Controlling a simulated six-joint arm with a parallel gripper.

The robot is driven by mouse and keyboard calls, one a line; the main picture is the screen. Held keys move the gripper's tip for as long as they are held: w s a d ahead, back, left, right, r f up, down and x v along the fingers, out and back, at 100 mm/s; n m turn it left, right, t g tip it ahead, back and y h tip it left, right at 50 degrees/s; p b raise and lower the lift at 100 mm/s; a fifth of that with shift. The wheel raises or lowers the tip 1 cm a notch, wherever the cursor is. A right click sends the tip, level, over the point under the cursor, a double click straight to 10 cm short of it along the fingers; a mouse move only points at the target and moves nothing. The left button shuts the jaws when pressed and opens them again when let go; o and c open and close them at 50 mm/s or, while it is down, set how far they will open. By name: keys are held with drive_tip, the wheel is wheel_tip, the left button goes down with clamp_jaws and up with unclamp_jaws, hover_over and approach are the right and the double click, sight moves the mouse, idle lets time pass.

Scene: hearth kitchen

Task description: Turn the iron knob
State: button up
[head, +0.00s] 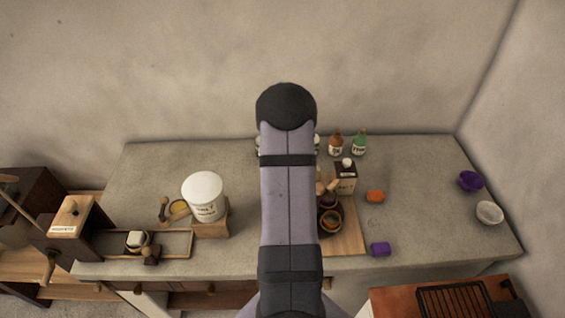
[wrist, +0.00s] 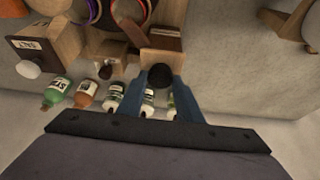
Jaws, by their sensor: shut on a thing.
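My gripper (wrist: 160,84) shows in the wrist view with its two blue fingers on either side of a dark round knob (wrist: 160,75). The fingers are shut on this knob, which looks like the iron knob. It sits in front of a pale wooden block (wrist: 163,58). Any mark showing how far the knob is turned cannot be made out. In the head view my arm covers the gripper and the knob.
A salt box (wrist: 42,47) and several bottles, including a green one (wrist: 57,93) and a brown one (wrist: 86,95), stand close to the gripper. In the head view a white canister (head: 203,197) stands left; an orange item (head: 375,196) and purple bowl (head: 470,181) lie right.

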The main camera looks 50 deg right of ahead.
drive_tip(key=shift+w+f+m+h+b, duration=0.15)
drive_tip(key=shift+m+h+b, duration=0.15)
drive_tip(key=shift+m+b, duration=0.75)
drive_tip(key=m+b, duration=0.1)
drive_tip(key=b, duration=0.2)
drive_tip(key=m+g+b, duration=0.1)
drive_tip(key=b, duration=0.2)
drive_tip(key=shift+w+f+m, duration=0.15)
drive_tip(key=shift+f+m, duration=0.1)
drive_tip(key=m+g+b, duration=0.1)
drive_tip(key=b, duration=0.1)
drive_tip(key=shift+a+r+m+h+b, duration=0.1)
drive_tip(key=shift+m+h+b, duration=0.2)
drive_tip(key=shift+w+r+m+g+b, duration=0.15)
drive_tip(key=shift+m+g+b, duration=0.2)
drive_tip(key=shift+m+b, duration=0.4)
drive_tip(key=shift+r+m+g+b, duration=0.15)
drive_tip(key=shift+m+g+b, duration=0.2)
drive_tip(key=shift+m+b, duration=0.35)
drive_tip(key=shift+m, duration=0.35)
drive_tip(key=o, duration=1)
drive_tip(key=shift+o, duration=0.2)
drive_tip(key=shift+r, duration=0.15)
drive_tip(key=b+v, duration=0.1)
drive_tip(key=v, duration=0.6)
drive_tip(key=shift+b, duration=0.3)
